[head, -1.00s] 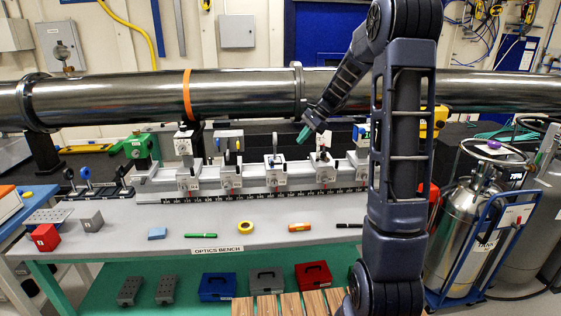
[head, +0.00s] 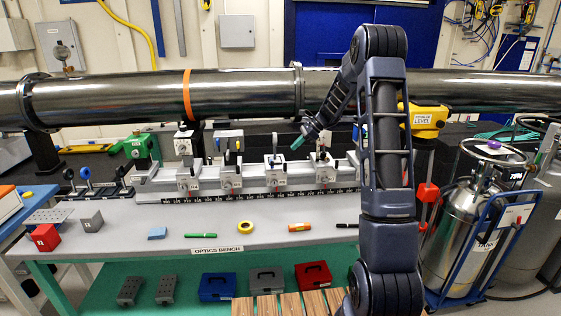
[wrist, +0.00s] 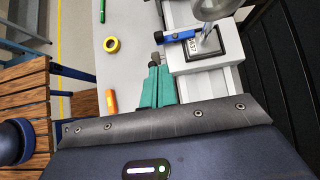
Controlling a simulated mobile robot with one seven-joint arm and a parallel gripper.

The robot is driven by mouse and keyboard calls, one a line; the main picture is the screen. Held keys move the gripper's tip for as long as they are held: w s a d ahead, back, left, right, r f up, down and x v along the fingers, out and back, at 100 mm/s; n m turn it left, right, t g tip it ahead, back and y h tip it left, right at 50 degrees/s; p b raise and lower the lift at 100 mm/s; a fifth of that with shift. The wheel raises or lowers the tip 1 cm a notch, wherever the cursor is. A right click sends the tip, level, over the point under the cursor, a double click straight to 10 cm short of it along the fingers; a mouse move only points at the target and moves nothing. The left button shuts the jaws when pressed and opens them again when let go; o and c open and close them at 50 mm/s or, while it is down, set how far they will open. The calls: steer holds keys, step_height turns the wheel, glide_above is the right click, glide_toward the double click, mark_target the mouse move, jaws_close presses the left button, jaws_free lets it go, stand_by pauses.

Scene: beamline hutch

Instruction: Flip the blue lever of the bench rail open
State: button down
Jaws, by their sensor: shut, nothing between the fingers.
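The blue lever (wrist: 180,37) shows in the wrist view on a white carrier (wrist: 205,55) of the bench rail. It lies across the carrier's edge, its dark knob end toward the bench front. In the head view this appears to be the middle carrier (head: 275,182) on the rail (head: 255,196), with the lever too small to read clearly. My gripper (wrist: 156,68) has teal fingers, shut and empty. Its tips are just short of the lever's knob end, beside the carrier; I cannot tell whether they touch. In the head view my gripper (head: 296,143) is above and right of that carrier.
Other carriers (head: 188,181) stand along the rail on both sides. A large steel pipe (head: 240,95) runs above and behind. A yellow tape roll (head: 246,227), an orange marker (head: 299,228) and a green marker (head: 200,236) lie on the bench front. A gas cylinder (head: 470,225) stands right.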

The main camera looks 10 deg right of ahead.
mark_target(273, 164)
steer(key=x, duration=1)
steer(key=shift+s+a+m+t, duration=0.25)
steer(key=shift+m+t, duration=0.25)
steer(key=shift+m, duration=0.2)
stand_by(0.3)
steer(key=m+t, duration=0.1)
steer(key=s+a+m+t, duration=0.1)
steer(key=m, duration=0.1)
steer(key=shift+a+t+h, duration=0.1)
steer(key=shift+t+h, duration=0.2)
steer(key=shift+h, duration=0.1)
steer(key=m+t, duration=0.1)
steer(key=a+m+t+h, duration=0.1)
steer(key=m, duration=0.1)
steer(key=a+m+t+h, duration=0.1)
steer(key=m, duration=0.1)
steer(key=shift+s, duration=0.2)
steer(key=shift+w+a, duration=0.3)
steer(key=shift+a, duration=0.55)
steer(key=shift+w+a, duration=0.3)
steer(key=shift+a, duration=0.5)
steer(key=shift+w+a, duration=0.1)
steer(key=shift+w, duration=0.05)
steer(key=shift+r, duration=0.15)
stand_by(0.8)
